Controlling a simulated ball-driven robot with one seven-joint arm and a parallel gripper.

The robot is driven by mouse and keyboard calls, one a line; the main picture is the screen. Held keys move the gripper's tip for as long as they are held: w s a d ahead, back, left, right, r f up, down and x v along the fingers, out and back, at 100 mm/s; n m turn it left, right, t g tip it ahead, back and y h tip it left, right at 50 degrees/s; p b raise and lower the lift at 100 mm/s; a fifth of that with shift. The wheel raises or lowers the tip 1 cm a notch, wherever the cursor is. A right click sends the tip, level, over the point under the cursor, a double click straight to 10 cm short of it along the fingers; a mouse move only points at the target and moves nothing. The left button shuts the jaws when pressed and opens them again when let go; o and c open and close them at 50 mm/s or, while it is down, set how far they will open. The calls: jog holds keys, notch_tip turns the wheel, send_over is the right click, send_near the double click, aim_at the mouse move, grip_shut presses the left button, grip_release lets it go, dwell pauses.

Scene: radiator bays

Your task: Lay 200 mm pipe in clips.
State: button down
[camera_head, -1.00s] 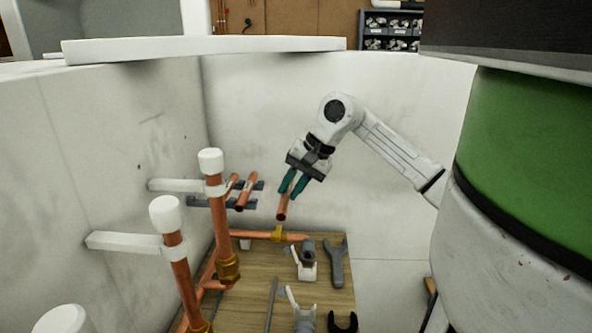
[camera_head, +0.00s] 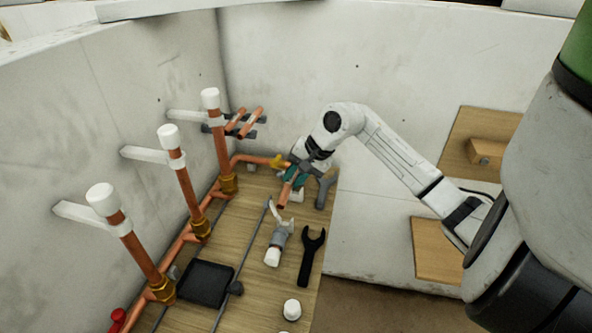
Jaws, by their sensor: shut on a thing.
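My gripper (camera_head: 294,178) has teal fingers and is shut on a short copper pipe (camera_head: 284,196). The pipe slants down toward the front left, over the far part of the wooden bench. I cannot tell its length, or whether it touches anything below. Two more copper pipes (camera_head: 251,121) lie side by side on dark grey rests (camera_head: 216,128) by the left wall. Clips for the held pipe cannot be made out clearly. A small white piece (camera_head: 299,196) beside the gripper is partly hidden.
White-capped copper risers (camera_head: 187,190) stand along the bench's left side, held by white wall arms. A grey wrench (camera_head: 323,191), a black open-ended tool (camera_head: 309,259), a white-and-grey valve part (camera_head: 276,245) and a black tray (camera_head: 205,283) lie on the bench. Its front middle has bare wood.

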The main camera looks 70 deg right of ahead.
jog(key=shift+f, duration=2.55)
jog(key=shift+b, duration=0.85)
jog(key=shift+f+b, duration=2.05)
jog(key=shift+b, duration=0.85)
jog(key=c, duration=0.9)
grip_release()
jog(key=b+v, duration=0.1)
jog(key=v, duration=0.9)
jog(key=shift+s+r+b, duration=0.15)
jog(key=shift+r+b, duration=0.2)
jog(key=shift+d, duration=0.1)
